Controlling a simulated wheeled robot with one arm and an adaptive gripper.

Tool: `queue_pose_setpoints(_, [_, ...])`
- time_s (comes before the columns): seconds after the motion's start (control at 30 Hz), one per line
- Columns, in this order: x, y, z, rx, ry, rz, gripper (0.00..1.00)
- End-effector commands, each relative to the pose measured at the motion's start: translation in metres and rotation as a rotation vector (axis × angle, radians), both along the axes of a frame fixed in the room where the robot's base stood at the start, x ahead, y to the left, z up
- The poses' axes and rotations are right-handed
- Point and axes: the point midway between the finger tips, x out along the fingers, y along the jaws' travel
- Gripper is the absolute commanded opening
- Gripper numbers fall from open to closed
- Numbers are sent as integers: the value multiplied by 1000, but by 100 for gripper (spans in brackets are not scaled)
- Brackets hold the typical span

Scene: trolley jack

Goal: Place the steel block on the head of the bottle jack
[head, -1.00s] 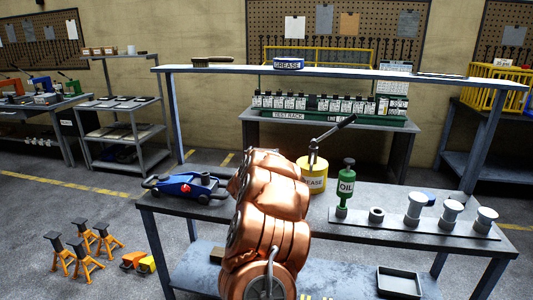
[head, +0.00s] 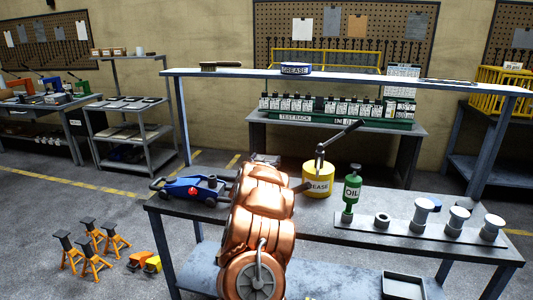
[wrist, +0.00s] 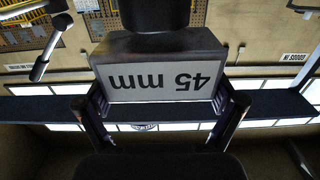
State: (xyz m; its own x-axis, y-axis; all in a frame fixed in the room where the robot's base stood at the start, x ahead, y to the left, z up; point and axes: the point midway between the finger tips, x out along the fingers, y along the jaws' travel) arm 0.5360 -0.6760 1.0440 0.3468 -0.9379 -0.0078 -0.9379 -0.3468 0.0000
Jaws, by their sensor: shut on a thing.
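The steel block (wrist: 160,84) is a grey block with a pale label reading "45 mm", upside down in the wrist view. My gripper (wrist: 163,103) is shut on it, one finger at each side. A dark rounded part (wrist: 155,14) overlaps the block's edge at the picture's top; I cannot tell whether it is the bottle jack or whether they touch. In the head view, my copper-coloured arm hides most of the gripper and the block.
An overhead shelf (head: 350,76) spans above. Orange stands (head: 92,245) are on the floor.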

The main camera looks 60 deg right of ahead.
Motion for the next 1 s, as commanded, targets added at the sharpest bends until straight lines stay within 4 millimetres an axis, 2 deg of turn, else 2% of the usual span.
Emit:
queue_pose_setpoints(0.57, [0,-1,-8,-12,-7,-2,24])
queue_pose_setpoints(0.6, [-1,-1,-9,-11,-6,-3,97])
queue_pose_setpoints(0.63, [-1,-1,-9,-10,-6,-2,100])
queue_pose_setpoints(1.0, [0,0,-8,-6,-3,-2,100])
